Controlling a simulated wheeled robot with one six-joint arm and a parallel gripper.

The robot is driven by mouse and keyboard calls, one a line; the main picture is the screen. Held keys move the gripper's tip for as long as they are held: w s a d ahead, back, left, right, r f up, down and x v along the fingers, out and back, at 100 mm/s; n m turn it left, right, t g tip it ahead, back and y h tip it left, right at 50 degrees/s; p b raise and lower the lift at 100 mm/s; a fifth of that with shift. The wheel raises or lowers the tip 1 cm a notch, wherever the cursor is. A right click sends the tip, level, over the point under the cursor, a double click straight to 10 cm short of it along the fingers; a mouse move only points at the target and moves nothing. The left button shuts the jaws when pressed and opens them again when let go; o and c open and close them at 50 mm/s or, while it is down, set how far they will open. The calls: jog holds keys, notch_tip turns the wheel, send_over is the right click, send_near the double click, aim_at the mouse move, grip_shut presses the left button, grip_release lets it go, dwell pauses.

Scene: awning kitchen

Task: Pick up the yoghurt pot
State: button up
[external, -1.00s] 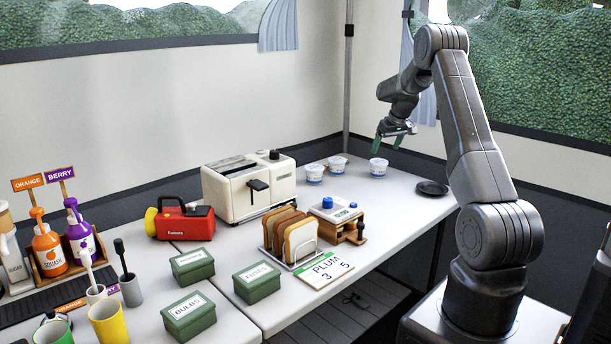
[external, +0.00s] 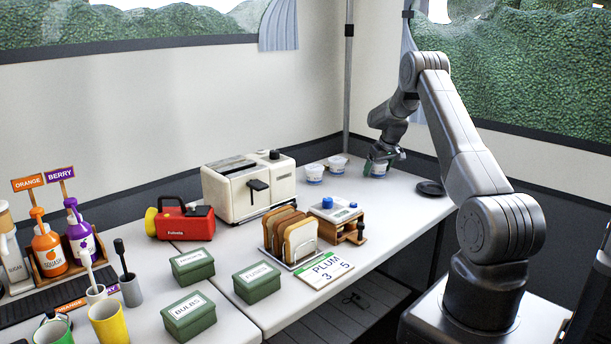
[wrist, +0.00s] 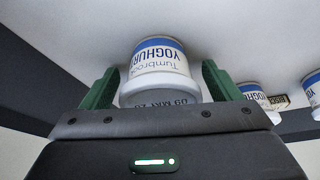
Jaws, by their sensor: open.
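Three white yoghurt pots with blue bands stand at the far end of the table. The right-hand yoghurt pot (external: 378,171) is at my gripper (external: 382,160). In the wrist view this yoghurt pot (wrist: 158,65) sits between the two green fingers of my gripper (wrist: 160,84), one on each side, and the gripper is open. I cannot tell whether either finger touches it. The two other yoghurt pots (external: 314,174) (external: 337,165) stand to its left in the external view; in the wrist view they show at the right (wrist: 256,96) (wrist: 313,92).
A black dish (external: 431,188) lies right of my gripper near the table edge. A cream toaster (external: 235,190), a toast rack (external: 290,240) and a wooden device with blue knobs (external: 338,222) stand left and nearer. A small label (wrist: 279,101) shows behind the pots.

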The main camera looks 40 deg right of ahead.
jog(key=c, duration=1)
